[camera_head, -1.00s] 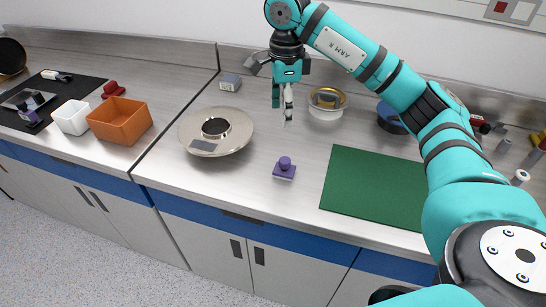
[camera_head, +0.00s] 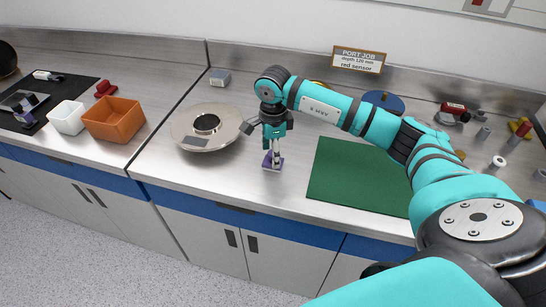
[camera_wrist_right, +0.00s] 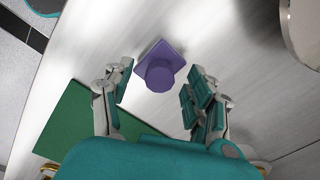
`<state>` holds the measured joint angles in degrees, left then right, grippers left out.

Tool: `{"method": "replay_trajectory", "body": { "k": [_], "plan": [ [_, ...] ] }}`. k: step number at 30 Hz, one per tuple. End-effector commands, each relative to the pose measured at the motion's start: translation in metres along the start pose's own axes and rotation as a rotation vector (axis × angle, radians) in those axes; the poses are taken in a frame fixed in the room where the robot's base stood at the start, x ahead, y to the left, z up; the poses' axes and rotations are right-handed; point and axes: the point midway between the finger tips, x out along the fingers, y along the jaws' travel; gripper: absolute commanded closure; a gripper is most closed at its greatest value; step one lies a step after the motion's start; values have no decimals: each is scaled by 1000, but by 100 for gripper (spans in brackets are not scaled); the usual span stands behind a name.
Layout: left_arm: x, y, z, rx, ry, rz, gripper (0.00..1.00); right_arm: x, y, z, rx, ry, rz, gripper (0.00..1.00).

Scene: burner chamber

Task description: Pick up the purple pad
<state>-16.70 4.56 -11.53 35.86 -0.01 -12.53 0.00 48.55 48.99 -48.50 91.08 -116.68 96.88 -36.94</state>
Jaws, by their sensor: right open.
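The purple pad (camera_head: 271,161) sits on the steel worktop, just left of the green mat. In the right wrist view the purple pad (camera_wrist_right: 159,67) shows from above as a square base with a round knob. My right gripper (camera_head: 273,157) is lowered over the pad from above. In the right wrist view the right gripper (camera_wrist_right: 155,98) is open, with one finger on each side and the pad a little beyond the fingertips. I cannot tell whether a finger touches it. My left gripper does not show.
A round metal dish (camera_head: 205,128) stands close left of the right gripper. The green mat (camera_head: 355,178) lies to the right. An orange bin (camera_head: 113,120) and a white bin (camera_head: 67,117) stand further left. A sign (camera_head: 359,60) stands at the back.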

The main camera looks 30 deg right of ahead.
Motion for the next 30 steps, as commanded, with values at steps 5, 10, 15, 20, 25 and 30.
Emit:
{"method": "replay_trajectory", "body": {
  "k": [5,10,15,20,25,30],
  "plan": [
    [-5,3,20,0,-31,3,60,13,0,0,1,-1,-1,43],
    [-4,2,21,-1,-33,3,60,13,0,0,0,0,-1,43],
    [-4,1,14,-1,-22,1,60,13,0,0,0,0,-1,63],
    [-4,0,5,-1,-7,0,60,13,0,0,0,0,-1,84],
    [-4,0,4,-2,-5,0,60,13,0,0,1,0,-1,100],
    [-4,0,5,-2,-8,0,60,13,0,0,1,0,-2,100]
  ]
}}
